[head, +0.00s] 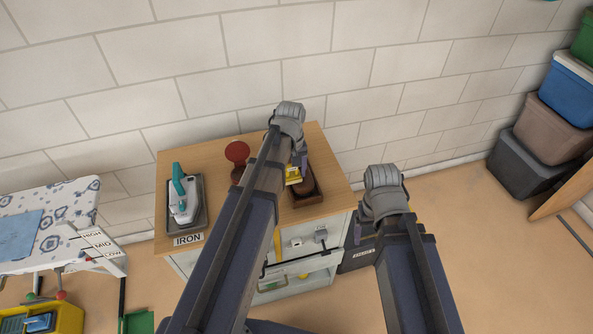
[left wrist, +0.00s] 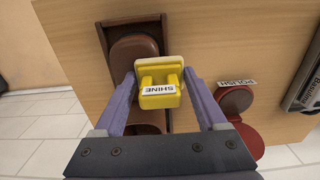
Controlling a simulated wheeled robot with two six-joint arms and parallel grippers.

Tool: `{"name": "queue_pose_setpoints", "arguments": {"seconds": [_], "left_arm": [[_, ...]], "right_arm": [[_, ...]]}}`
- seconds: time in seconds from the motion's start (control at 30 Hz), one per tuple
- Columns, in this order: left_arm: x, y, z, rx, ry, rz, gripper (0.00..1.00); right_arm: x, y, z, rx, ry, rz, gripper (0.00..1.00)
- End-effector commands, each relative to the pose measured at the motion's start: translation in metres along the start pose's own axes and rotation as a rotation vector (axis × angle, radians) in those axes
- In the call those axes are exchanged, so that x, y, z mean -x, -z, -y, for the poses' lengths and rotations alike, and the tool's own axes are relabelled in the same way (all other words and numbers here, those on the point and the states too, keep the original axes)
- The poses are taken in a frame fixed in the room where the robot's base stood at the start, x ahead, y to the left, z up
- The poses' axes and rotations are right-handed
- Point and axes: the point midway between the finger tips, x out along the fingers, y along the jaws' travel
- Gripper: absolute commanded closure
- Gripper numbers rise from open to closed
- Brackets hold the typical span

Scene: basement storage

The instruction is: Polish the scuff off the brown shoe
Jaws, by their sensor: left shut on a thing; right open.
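My left gripper (head: 297,172) is shut on a yellow block (left wrist: 158,78) labelled SHINE, with a paler base. The block also shows in the head view (head: 293,176). The brown shoe (left wrist: 130,47) lies in a dark brown tray (left wrist: 104,36) on the wooden cabinet top. The block is over the shoe and hides part of it; I cannot tell whether they touch. In the head view my left arm partly covers the shoe (head: 303,188). No scuff can be made out. My right gripper (head: 354,229) is open, low by the cabinet's right side, its fingers mostly hidden.
A red polish tin (left wrist: 238,100) with a POLISH label stands beside the tray. An iron (head: 184,194) rests on its stand at the cabinet's left. An ironing board (head: 50,225) is at far left. Stacked bins (head: 540,155) stand at right, with open floor between.

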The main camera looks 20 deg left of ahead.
Motion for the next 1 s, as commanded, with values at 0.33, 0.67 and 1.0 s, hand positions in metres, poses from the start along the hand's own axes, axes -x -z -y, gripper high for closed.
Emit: {"name": "queue_pose_setpoints", "arguments": {"seconds": [0.33, 0.67, 1.0], "left_arm": [[-0.002, 0.003, -0.002, -0.001, -0.001, -0.001, 0.70], [-0.001, 0.004, -0.027, -0.003, -0.003, -0.001, 0.70], [-0.001, 0.003, -0.035, -0.001, -0.002, 0.000, 0.70]], "right_arm": [[-0.002, 0.000, 0.000, 0.000, 0.000, 0.000, 0.20], [-0.001, 0.000, 0.000, 0.000, 0.000, 0.000, 0.20], [-0.001, 0.000, 0.000, 0.000, 0.000, 0.000, 0.20]]}}
